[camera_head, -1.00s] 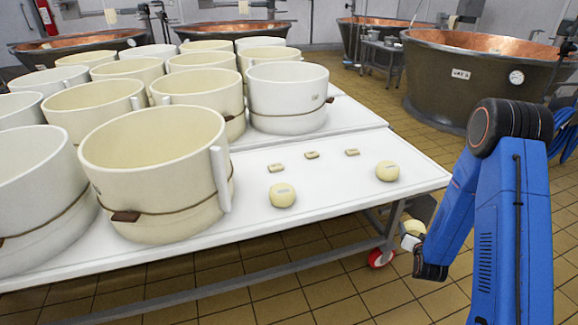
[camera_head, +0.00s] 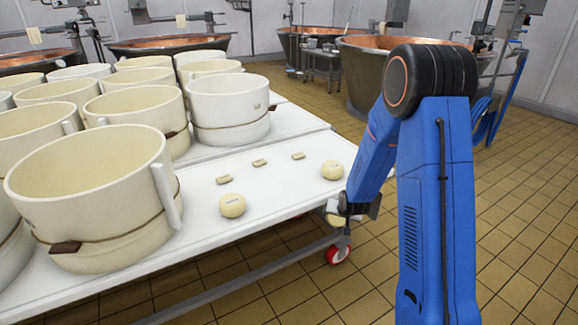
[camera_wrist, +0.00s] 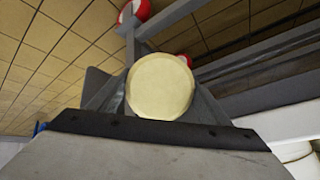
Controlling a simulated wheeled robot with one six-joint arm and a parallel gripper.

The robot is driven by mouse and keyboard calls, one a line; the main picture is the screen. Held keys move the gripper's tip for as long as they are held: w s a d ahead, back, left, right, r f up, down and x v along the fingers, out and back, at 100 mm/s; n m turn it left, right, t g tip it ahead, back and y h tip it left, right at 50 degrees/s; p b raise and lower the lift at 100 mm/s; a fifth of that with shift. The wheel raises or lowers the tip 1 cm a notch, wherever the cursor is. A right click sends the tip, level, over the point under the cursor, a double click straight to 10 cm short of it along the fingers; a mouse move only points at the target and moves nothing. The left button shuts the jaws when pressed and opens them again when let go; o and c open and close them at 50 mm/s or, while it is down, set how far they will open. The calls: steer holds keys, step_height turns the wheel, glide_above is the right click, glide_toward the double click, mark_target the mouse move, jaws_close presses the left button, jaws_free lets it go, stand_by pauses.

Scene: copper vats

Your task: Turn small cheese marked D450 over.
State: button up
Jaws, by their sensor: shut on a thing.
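My gripper (camera_head: 344,208) is beside the right end of the white table, partly hidden by my blue arm. It is shut on a small pale cheese (camera_wrist: 160,87), whose round plain face fills the middle of the wrist view. No marking is readable on that face. Two more small round cheeses sit on the table: one nearer the front (camera_head: 232,205) and one near the right edge (camera_head: 332,170). Both have faint dark print on top, too small to read.
The white table (camera_head: 262,233) carries several large cream moulds (camera_head: 90,185) on its left. Three small flat tags (camera_head: 260,163) lie behind the cheeses. A red caster (camera_head: 339,255) is under the table corner. Copper vats (camera_head: 357,75) stand behind. Tiled floor (camera_head: 520,240) at right is open.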

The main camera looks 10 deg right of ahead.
mark_target(337, 219)
steer(key=shift+s+d+r+g, duration=0.15)
steer(key=shift+s+r+g, duration=0.45)
steer(key=shift+s+g, duration=0.1)
steer(key=shift+s+a+r+m, duration=0.2)
steer(key=shift+s+m, duration=0.1)
steer(key=shift+s, duration=0.05)
steer(key=shift+s+a+r+g, duration=0.15)
steer(key=shift+s+a+g, duration=0.1)
steer(key=shift+g, duration=0.15)
